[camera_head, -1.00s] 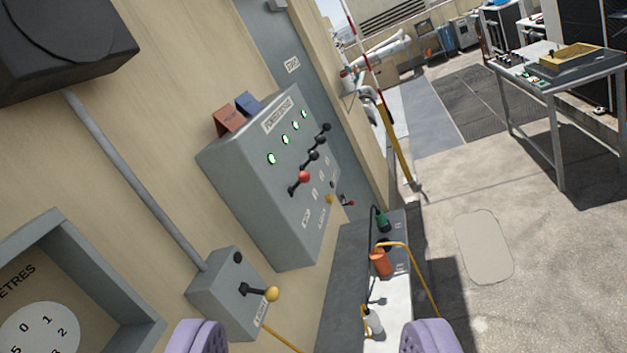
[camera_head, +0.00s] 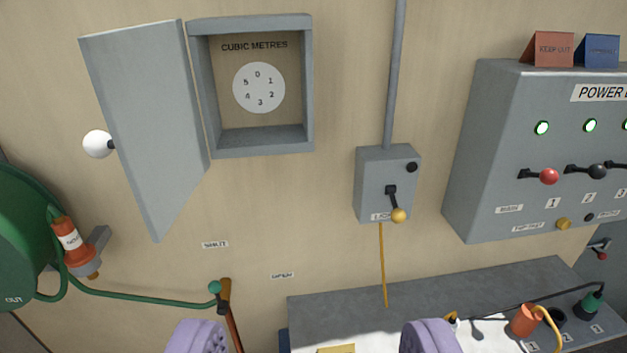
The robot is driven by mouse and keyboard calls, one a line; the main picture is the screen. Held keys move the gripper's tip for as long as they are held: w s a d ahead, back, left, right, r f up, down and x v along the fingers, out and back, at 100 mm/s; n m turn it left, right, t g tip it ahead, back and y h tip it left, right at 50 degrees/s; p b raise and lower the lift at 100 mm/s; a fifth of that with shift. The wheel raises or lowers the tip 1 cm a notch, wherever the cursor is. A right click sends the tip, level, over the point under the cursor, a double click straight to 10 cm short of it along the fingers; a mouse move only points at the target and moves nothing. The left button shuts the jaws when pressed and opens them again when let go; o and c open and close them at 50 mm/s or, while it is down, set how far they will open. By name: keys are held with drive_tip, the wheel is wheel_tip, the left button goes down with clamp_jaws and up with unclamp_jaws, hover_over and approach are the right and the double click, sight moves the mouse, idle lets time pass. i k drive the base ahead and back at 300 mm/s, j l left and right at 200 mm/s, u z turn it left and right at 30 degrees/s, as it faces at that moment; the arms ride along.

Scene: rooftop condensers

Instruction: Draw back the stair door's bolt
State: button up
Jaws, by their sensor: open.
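A strip of the grey door (camera_head: 613,275) shows at the right edge, beyond the power box. The rest of it is out of frame or hidden. A small dark fitting with a red knob (camera_head: 602,256) sits on that strip. It may be the bolt, but it is too small and cut off to tell how it stands. My gripper (camera_head: 315,338) is at the bottom of the view, its two lilac fingers wide apart and nothing held between them. It is well to the left of the door strip.
The power box (camera_head: 500,150) with levers juts from the wall at right. A switch box (camera_head: 375,185) with a yellow-knobbed lever is mid-wall. An open meter cabinet (camera_head: 308,90) has its door (camera_head: 150,130) swung left. A grey bench (camera_head: 440,285) with plugs and cables lies below. A green reel (camera_head: 20,230) is at left.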

sight(602, 256)
drive_tip(key=z, duration=1.45)
drive_tip(key=i+l+z, duration=0.15)
drive_tip(key=i, duration=0.85)
drive_tip(key=i+z, duration=0.2)
drive_tip(key=i, duration=0.85)
drive_tip(key=i+j+z, duration=0.15)
drive_tip(key=i, duration=0.9)
drive_tip(key=l, duration=0.1)
